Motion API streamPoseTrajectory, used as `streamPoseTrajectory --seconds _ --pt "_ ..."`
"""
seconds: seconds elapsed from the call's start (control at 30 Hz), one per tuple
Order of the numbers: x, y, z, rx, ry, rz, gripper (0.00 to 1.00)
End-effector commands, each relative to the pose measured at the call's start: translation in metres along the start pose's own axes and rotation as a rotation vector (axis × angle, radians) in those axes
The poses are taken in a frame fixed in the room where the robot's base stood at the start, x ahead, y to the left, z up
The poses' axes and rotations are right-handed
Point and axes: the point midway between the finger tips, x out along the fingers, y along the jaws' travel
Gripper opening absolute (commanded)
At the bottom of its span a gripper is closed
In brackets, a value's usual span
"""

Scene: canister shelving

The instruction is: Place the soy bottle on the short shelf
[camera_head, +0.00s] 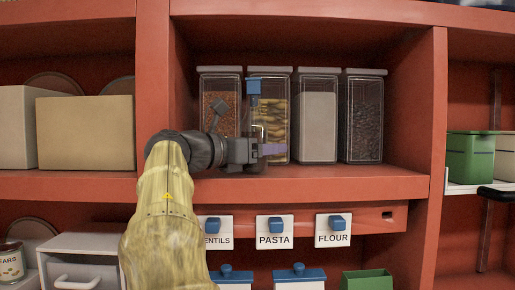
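I cannot make out a soy bottle for certain in the head view. My gripper (272,149) is at the end of my arm, over the middle shelf (330,185) and in front of the canisters. A small purple part shows at its tip. A blue block (254,87) stands above it on a thin stem, and I cannot tell what it belongs to. The gap between the fingers is not visible, so I cannot tell whether it holds anything. I cannot tell which shelf is the short one.
Several clear canisters with pale lids stand in a row, including a white-filled one (317,120) and a dark-filled one (363,120). Cardboard boxes (85,133) fill the left bay. A green bin (470,158) stands at right. Lentils, pasta and flour labels (333,231) hang below. The shelf's front strip is bare.

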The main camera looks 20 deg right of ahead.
Motion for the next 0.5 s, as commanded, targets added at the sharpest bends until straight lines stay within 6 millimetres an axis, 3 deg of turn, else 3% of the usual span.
streamPoseTrajectory --seconds 0.33,0.5 --pt "-0.002 0.001 0.004 0.0 0.0 0.004 0.74" --pt "-0.023 0.003 0.0 0.001 -0.002 0.011 0.74"
